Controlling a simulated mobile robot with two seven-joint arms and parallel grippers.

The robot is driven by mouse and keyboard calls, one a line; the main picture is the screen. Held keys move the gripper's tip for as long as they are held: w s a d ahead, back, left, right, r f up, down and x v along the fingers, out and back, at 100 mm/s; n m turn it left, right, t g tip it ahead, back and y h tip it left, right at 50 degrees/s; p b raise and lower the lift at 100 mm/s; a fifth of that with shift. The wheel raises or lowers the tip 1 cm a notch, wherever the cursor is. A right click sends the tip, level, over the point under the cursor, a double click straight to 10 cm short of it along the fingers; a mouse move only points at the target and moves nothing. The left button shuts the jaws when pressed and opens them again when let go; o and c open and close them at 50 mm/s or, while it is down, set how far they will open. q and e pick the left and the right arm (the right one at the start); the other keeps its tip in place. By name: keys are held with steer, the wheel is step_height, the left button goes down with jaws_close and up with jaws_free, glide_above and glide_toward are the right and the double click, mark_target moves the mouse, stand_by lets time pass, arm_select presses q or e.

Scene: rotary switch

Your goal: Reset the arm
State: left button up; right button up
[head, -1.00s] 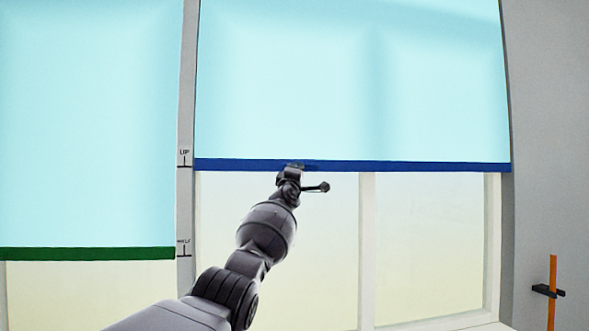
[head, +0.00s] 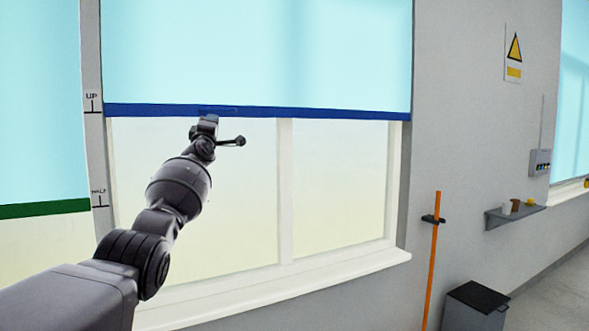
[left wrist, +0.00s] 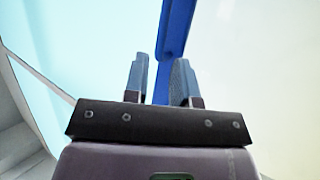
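My left arm reaches up from the lower left in the head view, and its gripper (head: 208,120) is just below the blue bottom bar (head: 300,113) of a raised pale blue blind (head: 260,50). In the left wrist view the two fingers (left wrist: 160,76) stand apart, and the blue bar (left wrist: 174,28) runs down the picture into the space between them. The fingers look open; I cannot tell whether they touch the bar. My right gripper is in neither view.
A second blind with a green bar (head: 45,209) hangs lower at left. A post (head: 92,140) carries UP and HALF marks. Right of the window are an orange pole (head: 434,270), a dark bin (head: 474,306), a small shelf (head: 515,215) and a control box (head: 540,162).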

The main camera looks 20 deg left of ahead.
arm_select(q)
steer(key=d+r+m+t+h, duration=0.2)
steer(key=d+m+h, duration=0.5)
steer(key=d+m, duration=0.55)
steer(key=s+d+f+m+g+h, duration=0.1)
steer(key=s+d+f+m+h, duration=0.25)
steer(key=f, duration=0.75)
steer(key=s+d+f+m+g, duration=0.2)
steer(key=d+f+m, duration=0.3)
steer(key=f, duration=0.6)
steer(key=s+d+f+m+g+h, duration=0.1)
steer(key=s+d+f+m, duration=0.1)
steer(key=d+f, duration=0.65)
steer(key=s+d+f+m+g, duration=0.1)
steer(key=s+f+g, duration=0.1)
steer(key=s+f, duration=0.75)
steer(key=s+d+f+g, duration=0.1)
steer(key=s+f, duration=0.5)
steer(key=f, duration=0.7)
steer(key=s+f+n+g+y, duration=0.1)
steer(key=s+f+g, duration=0.1)
steer(key=s+f, duration=0.7)
steer(key=s+f+n+g+y, duration=0.1)
steer(key=s+f+n+g, duration=0.1)
steer(key=s+f, duration=0.8)
steer(key=s+d+g, duration=0.1)
steer(key=s, duration=0.6)
steer(key=shift+s+f, duration=0.15)
steer(key=shift+s, duration=0.05)
